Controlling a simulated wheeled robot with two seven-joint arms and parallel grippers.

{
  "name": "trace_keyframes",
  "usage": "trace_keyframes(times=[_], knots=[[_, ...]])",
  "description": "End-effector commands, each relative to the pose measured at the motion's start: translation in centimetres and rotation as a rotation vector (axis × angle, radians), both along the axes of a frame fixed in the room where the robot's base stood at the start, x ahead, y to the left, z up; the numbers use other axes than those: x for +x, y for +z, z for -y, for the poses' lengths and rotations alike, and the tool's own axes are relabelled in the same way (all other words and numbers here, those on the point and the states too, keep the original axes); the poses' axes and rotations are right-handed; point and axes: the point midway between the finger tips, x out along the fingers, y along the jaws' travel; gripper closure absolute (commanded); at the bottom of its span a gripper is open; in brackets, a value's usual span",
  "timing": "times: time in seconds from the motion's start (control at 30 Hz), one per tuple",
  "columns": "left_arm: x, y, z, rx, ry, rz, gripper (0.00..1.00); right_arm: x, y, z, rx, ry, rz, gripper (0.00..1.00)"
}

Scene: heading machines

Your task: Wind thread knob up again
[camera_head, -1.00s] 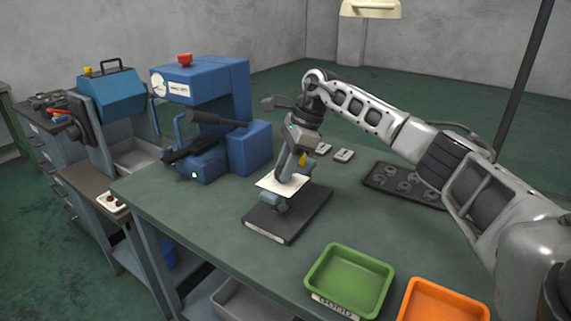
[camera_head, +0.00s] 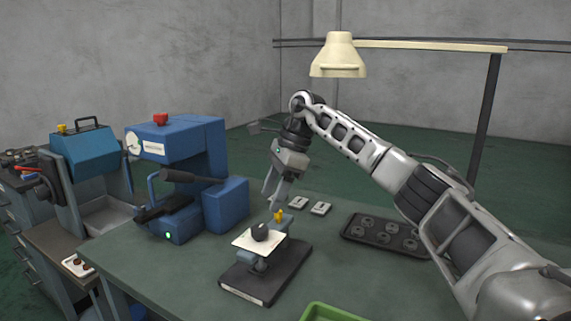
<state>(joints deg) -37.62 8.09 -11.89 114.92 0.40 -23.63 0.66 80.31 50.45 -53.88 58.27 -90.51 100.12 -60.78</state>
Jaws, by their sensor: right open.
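A small fixture with a dark base (camera_head: 252,288) stands on the green bench. On its white plate (camera_head: 243,241) sits a dark round knob (camera_head: 260,231), which I take to be the thread knob. A small yellow part (camera_head: 280,215) shows at the plate's back edge. My right gripper (camera_head: 272,193) is open and empty. It hangs above and behind the plate, clear of the knob, with its fingers pointing down. The knob's underside and its thread are hidden. My left gripper is out of view.
A blue machine (camera_head: 186,180) with a red button stands left of the fixture. A lamp (camera_head: 338,60) hangs behind. A green bin (camera_head: 330,312) shows at the bottom edge.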

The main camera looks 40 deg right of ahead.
Motion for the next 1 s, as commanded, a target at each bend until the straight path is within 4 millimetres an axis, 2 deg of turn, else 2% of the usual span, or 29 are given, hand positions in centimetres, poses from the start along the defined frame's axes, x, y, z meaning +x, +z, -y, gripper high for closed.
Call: trace_keyframes(times=[0.03, 0.2, 0.4, 0.57, 1.0], knots=[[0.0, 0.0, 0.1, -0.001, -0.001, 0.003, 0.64, -0.1, 1.4, 0.5, 0.001, -0.002, 0.005, 0.43], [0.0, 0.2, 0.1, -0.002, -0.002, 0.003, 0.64, -0.6, 4.9, 1.8, 0.001, -0.001, 0.005, 0.43], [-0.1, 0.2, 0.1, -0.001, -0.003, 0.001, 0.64, -1.1, 7.3, 2.7, 0.000, 0.000, 0.002, 0.43], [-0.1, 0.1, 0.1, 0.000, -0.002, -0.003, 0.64, -1.2, 7.9, 3.0, 0.000, 0.001, 0.002, 0.43], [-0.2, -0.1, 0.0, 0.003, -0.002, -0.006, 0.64, -1.2, 7.9, 3.0, 0.000, 0.002, 0.001, 0.43]])
